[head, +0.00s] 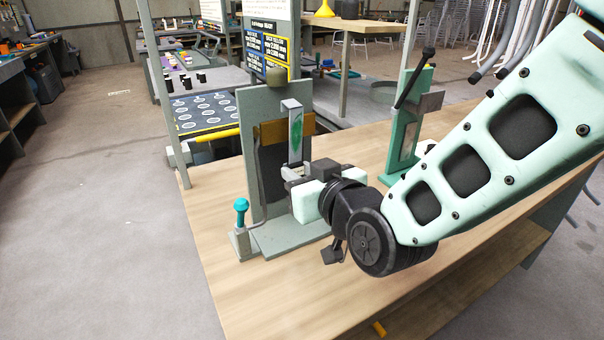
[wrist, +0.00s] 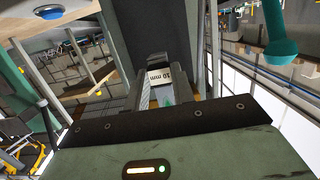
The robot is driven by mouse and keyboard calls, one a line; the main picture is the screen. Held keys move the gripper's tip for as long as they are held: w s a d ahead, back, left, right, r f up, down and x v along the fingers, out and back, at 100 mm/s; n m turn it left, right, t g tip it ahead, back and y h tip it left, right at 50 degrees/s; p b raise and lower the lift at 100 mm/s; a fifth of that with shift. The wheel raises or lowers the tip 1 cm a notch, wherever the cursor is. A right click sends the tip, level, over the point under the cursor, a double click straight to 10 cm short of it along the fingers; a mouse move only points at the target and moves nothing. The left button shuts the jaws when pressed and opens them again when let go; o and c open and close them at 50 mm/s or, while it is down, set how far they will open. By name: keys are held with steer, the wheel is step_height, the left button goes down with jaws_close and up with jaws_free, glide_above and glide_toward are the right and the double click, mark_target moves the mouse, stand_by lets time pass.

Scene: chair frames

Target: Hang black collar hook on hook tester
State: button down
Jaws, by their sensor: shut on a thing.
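The hook tester (head: 257,100) appears to be the grey-green upright stand on the workbench, with a brass bar (head: 269,132) across its front and a teal-knobbed lever (head: 241,206) at its left. My gripper (head: 291,172) is in front of it, shut on a pale metal piece with a green patch (head: 296,132), seemingly the hook. The piece stands upright before the brass bar, its top above the bar; I cannot tell whether they touch. In the wrist view it shows a "10 mm" mark (wrist: 160,76).
A second green stand (head: 402,140) with a black handle is to the right, behind my arm. The wooden bench top (head: 245,300) is clear in front. A bench post (head: 160,90) rises at the left. The teal knob also shows in the wrist view (wrist: 281,50).

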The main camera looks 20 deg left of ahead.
steer(key=shift+w+a, duration=0.15)
steer(key=shift+a, duration=0.05)
steer(key=shift+w+a, duration=0.25)
stand_by(0.3)
steer(key=shift+f+b, duration=1.2)
stand_by(0.3)
steer(key=c, duration=1.1)
jaws_free()
steer(key=v, duration=0.8)
steer(key=shift+b, duration=0.45)
